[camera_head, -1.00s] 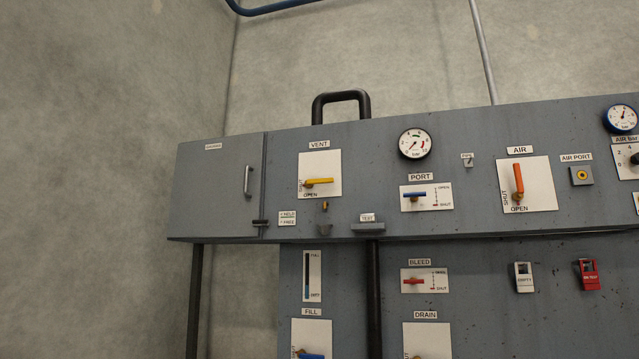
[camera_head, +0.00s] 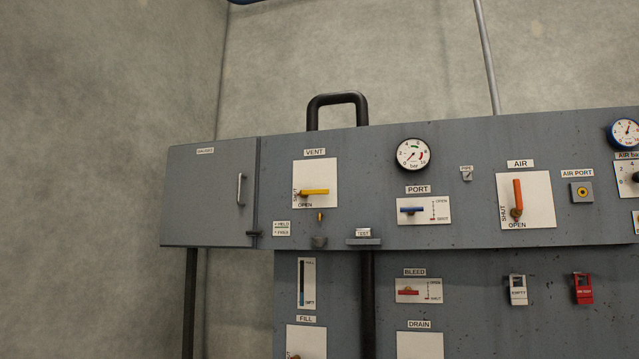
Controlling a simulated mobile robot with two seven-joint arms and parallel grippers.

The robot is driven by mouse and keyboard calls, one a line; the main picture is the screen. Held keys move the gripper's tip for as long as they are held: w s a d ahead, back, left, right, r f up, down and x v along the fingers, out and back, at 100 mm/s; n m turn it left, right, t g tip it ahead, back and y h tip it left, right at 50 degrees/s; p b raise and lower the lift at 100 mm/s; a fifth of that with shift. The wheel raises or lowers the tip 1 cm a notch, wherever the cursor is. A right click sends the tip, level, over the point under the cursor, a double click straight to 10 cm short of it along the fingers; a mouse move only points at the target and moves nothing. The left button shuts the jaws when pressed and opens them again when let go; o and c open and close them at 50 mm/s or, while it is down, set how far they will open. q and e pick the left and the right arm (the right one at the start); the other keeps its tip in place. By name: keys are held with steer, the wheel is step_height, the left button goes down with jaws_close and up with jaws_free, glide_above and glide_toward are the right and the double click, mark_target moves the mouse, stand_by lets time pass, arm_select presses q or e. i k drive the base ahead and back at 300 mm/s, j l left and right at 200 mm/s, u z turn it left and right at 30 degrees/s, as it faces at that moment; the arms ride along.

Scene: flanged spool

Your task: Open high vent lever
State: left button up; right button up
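The yellow vent lever (camera_head: 315,192) is on a white plate (camera_head: 316,172) under the VENT label (camera_head: 315,152), high on the left part of the grey panel. The lever lies about horizontal, with its pivot at the left and its handle pointing right. SHUT is written up the plate's left side and OPEN along its bottom. A small brass-coloured pin (camera_head: 320,216) sits just below the plate, beside a HOLD/FREE label (camera_head: 282,229). Neither of my grippers is in view.
A cabinet door with a handle (camera_head: 241,190) is left of the vent plate. A black tube handle (camera_head: 337,98) rises above the panel. A small TEST ledge (camera_head: 363,240) sticks out below right. The blue PORT lever (camera_head: 411,210) and orange AIR lever (camera_head: 517,197) are further right.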

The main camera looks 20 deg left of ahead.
mark_target(304, 194)
steer(key=i+j, duration=0.15)
steer(key=i, duration=0.4)
steer(key=i+j, duration=0.15)
steer(key=i, duration=0.4)
steer(key=k+j+u, duration=0.05)
